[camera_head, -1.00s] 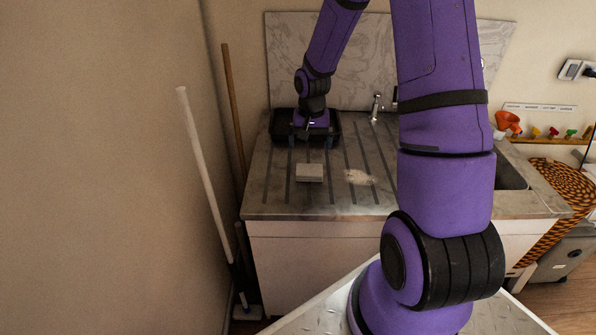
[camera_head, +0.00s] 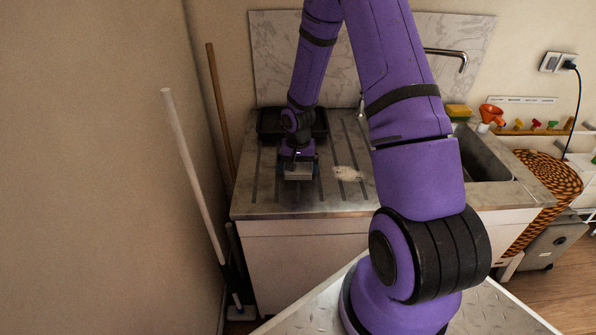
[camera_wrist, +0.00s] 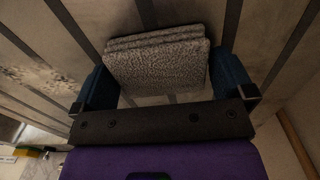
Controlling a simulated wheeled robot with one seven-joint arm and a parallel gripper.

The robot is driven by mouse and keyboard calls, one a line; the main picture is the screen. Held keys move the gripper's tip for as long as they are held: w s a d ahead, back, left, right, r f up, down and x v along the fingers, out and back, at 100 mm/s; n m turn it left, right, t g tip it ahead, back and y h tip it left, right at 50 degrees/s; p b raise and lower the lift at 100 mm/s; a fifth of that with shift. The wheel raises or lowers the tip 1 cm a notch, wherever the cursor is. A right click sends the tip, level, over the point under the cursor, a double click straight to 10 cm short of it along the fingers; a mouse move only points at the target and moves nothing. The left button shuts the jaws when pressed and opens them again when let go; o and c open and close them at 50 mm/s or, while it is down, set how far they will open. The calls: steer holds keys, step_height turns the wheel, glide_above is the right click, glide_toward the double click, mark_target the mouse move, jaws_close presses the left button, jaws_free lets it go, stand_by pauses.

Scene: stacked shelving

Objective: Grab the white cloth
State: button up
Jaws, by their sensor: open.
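The cloth (camera_wrist: 158,62) is a folded, pale grey-white textured block lying on the ribbed counter. In the head view the cloth (camera_head: 298,174) shows just below my gripper (camera_head: 298,166). In the wrist view my gripper (camera_wrist: 168,90) is open, with one dark blue finger on each side of the cloth. Gaps show between the fingers and the cloth's sides, the right one narrow. I cannot tell how high the fingertips are above the counter.
A black tray (camera_head: 268,124) stands behind my gripper on the counter. A pale patch (camera_head: 348,174) lies to the right. The sink (camera_head: 484,158) and tap (camera_head: 460,56) are further right. A white pole (camera_head: 190,170) and a brown pole (camera_head: 218,110) lean at the left.

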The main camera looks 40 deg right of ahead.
steer(key=shift+f, duration=0.2)
steer(key=c, duration=0.6)
steer(key=shift+c, duration=0.2)
steer(key=shift+r, duration=0.15)
